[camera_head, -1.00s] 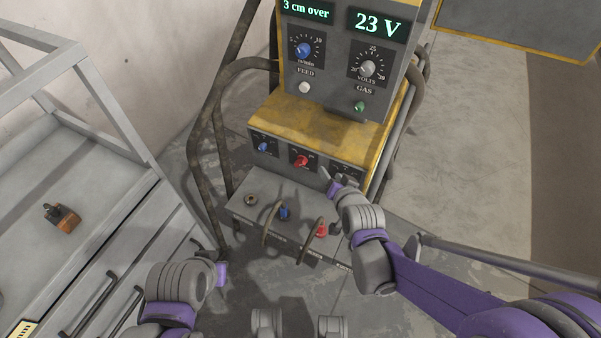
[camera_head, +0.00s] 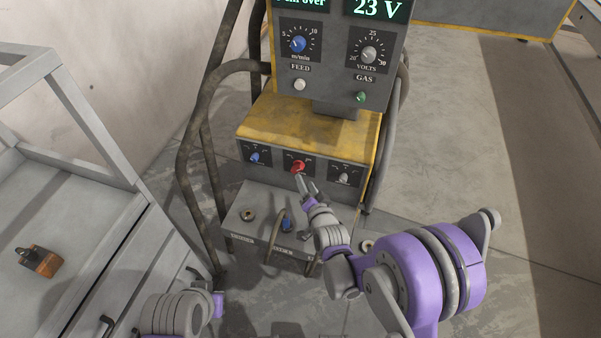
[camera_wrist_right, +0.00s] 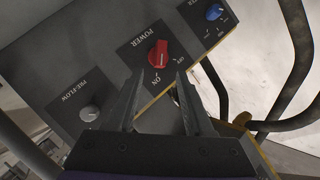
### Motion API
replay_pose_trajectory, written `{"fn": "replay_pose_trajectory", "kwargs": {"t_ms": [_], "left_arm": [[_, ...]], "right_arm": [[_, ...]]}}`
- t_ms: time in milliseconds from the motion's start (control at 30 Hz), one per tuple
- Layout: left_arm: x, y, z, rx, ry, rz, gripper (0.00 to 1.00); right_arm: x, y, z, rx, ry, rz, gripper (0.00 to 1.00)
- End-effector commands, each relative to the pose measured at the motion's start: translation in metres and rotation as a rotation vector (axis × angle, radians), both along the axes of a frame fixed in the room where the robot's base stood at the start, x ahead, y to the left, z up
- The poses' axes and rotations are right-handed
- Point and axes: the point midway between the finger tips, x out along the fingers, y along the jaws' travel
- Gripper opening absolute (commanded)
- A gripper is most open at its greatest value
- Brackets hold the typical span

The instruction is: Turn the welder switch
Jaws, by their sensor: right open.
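The welder (camera_head: 310,120) stands in the middle of the head view. Its red power switch (camera_head: 298,167) is on the lower front panel, between a blue knob (camera_head: 254,157) and a grey knob (camera_head: 344,178). In the right wrist view the red switch (camera_wrist_right: 158,54) sits on a panel marked POWER, with ON and OFF labels. My right gripper (camera_head: 304,183) is open just in front of the red switch. In the wrist view its fingers (camera_wrist_right: 156,95) are apart, with the switch beyond their tips and no visible contact.
Dark tube rails (camera_head: 195,130) flank the welder. Below the switches is a box with cable sockets (camera_head: 248,215). At left is a grey bench (camera_head: 110,240) with an orange-brown block (camera_head: 38,262). Floor at right is open.

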Motion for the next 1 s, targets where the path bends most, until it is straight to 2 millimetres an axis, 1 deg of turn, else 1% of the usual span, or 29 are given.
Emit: {"fn": "replay_pose_trajectory", "kwargs": {"t_ms": [33,100,300,500,767,867,1000], "left_arm": [[0.0,0.0,-0.002,0.0,0.001,0.0,0.0],[0.0,0.0,-0.004,0.0,0.001,0.0,0.0],[0.001,0.0,-0.008,0.0,0.003,0.0,0.0],[0.001,0.0,-0.009,0.0,0.003,0.0,0.0],[0.001,0.0,-0.009,0.0,0.003,0.0,0.0],[0.001,0.0,-0.009,0.0,0.003,0.0,0.0],[0.001,0.0,-0.009,0.0,0.003,0.0,0.0]], "right_arm": [[0.011,0.003,-0.004,0.0,0.001,0.001,0.52],[0.024,0.006,-0.008,-0.001,0.0,0.001,0.52],[0.052,0.013,-0.016,-0.001,0.0,0.001,0.52],[0.065,0.016,-0.019,-0.001,0.0,0.001,0.52],[0.066,0.016,-0.019,-0.001,0.0,0.001,0.52],[0.065,0.016,-0.019,-0.001,0.0,0.001,0.36],[0.065,0.016,-0.019,-0.001,-0.001,0.001,0.11]]}}
